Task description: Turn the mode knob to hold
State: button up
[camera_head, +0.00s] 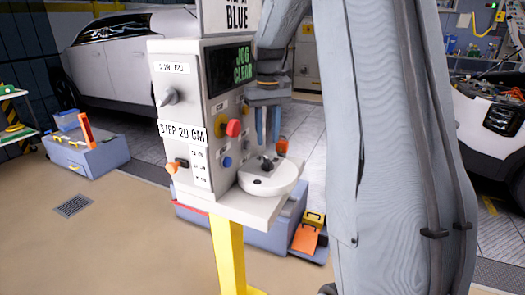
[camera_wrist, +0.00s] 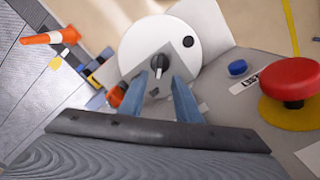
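A grey control pillar (camera_head: 205,120) stands in the middle of the head view; its screen (camera_head: 236,62) reads "JOG CLEAR". A round white disc (camera_head: 285,183) on its shelf carries a dark knob (camera_head: 268,164). In the wrist view this knob (camera_wrist: 159,64) has a white pointer line and sits on a grey square plate on the disc (camera_wrist: 135,50). My gripper (camera_head: 268,144) points down above it, open; the fingertips (camera_wrist: 155,82) are spread near the knob, contact unclear. A grey knob (camera_head: 167,97) and an orange-tipped knob (camera_head: 176,165) are on the left face. I cannot read which is the mode knob.
A red mushroom button (camera_head: 233,127) on yellow is on the pillar front, near a blue button (camera_head: 227,162); both show in the wrist view, the red one (camera_wrist: 292,80) at right. Blue-grey boxes stand on the floor. Cars are behind.

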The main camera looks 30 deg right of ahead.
aim_at(268, 159)
jog(key=shift+s+f+p, duration=0.1)
jog(key=shift+f+p, duration=0.7)
jog(key=shift+f, duration=2.8)
grip_shut()
